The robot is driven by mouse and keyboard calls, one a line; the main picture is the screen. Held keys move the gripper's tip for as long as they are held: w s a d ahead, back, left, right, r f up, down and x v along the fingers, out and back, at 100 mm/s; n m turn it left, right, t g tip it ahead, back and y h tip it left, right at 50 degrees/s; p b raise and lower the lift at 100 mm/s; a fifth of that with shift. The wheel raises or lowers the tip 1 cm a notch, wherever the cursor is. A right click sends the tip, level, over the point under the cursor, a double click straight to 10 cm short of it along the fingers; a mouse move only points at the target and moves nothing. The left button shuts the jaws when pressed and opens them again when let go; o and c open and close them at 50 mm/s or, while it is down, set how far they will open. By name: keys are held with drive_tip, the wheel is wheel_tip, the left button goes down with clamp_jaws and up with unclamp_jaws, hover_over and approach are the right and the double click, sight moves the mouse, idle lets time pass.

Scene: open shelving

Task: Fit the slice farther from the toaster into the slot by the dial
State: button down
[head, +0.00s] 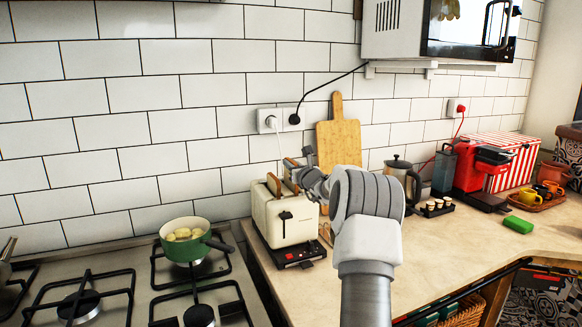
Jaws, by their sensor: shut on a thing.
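The cream toaster (284,222) stands on the counter beside the stove, with a black lever on its front. One brown slice (273,184) sticks up from its left slot. My gripper (292,163) is above the toaster's right side, reaching in from the right. It is shut on a second brown slice (288,174), which is upright at the right slot. I cannot tell how deep this slice sits, as my gripper and the toaster's top hide part of it. The dial cannot be made out clearly.
A green pot (187,241) stands on the stove left of the toaster. A wooden cutting board (339,146) leans on the wall behind my arm. A French press (401,180), a red coffee machine (470,172) and a green sponge (518,224) are to the right. The right front counter is clear.

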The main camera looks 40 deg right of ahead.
drive_tip(key=shift+r+p, duration=0.5)
drive_tip(key=shift+r, duration=0.55)
drive_tip(key=shift+b, duration=0.8)
idle(1.1)
drive_tip(key=shift+f+b, duration=3.1)
drive_tip(key=shift+b, duration=0.15)
drive_tip(key=c, duration=1.1)
unclamp_jaws()
drive_tip(key=o, duration=0.3)
drive_tip(key=shift+f, duration=0.1)
drive_tip(key=v, duration=1.7)
drive_tip(key=shift+s+r, duration=0.25)
